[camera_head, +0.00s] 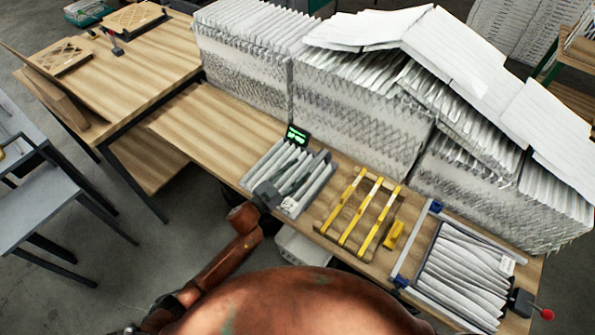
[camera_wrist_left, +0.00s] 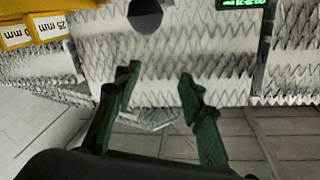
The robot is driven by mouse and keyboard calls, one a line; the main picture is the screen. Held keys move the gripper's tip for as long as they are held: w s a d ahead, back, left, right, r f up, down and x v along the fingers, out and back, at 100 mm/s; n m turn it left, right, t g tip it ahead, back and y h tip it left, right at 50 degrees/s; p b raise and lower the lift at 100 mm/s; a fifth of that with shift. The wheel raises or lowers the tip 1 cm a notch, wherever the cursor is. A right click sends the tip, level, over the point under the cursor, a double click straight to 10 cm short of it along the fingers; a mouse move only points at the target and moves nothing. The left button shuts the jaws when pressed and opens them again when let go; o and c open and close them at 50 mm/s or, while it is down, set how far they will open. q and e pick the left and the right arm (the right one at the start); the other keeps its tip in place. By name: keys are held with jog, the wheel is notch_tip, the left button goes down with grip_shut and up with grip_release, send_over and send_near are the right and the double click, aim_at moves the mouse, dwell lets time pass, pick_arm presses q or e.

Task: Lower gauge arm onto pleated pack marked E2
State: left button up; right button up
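A grey-white pleated pack (camera_head: 262,167) lies on the bench beside a small gauge display (camera_head: 297,134) with green text. A dark bar (camera_head: 303,176), possibly the gauge arm, crosses this pack. My left gripper (camera_head: 268,195) is over the pack's near edge. In the left wrist view its green fingers (camera_wrist_left: 160,84) are apart with nothing between them; pleats and a dark round knob (camera_wrist_left: 145,14) lie beyond. Another pleated pack (camera_head: 462,272) sits in a blue-cornered frame at right, with a small white label (camera_head: 507,263). I cannot read E2 on either pack. My right gripper is not in view.
Yellow bars (camera_head: 354,210) lie on a wooden rack right of the gauge. A small yellow block (camera_head: 394,236) stands beside it. Tall pleated stacks (camera_head: 350,110) line the bench's back. A red knob (camera_head: 547,314) sticks out at far right. The bench's left part (camera_head: 205,125) is clear.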

pick_arm(q)
jog(key=v, duration=1.2)
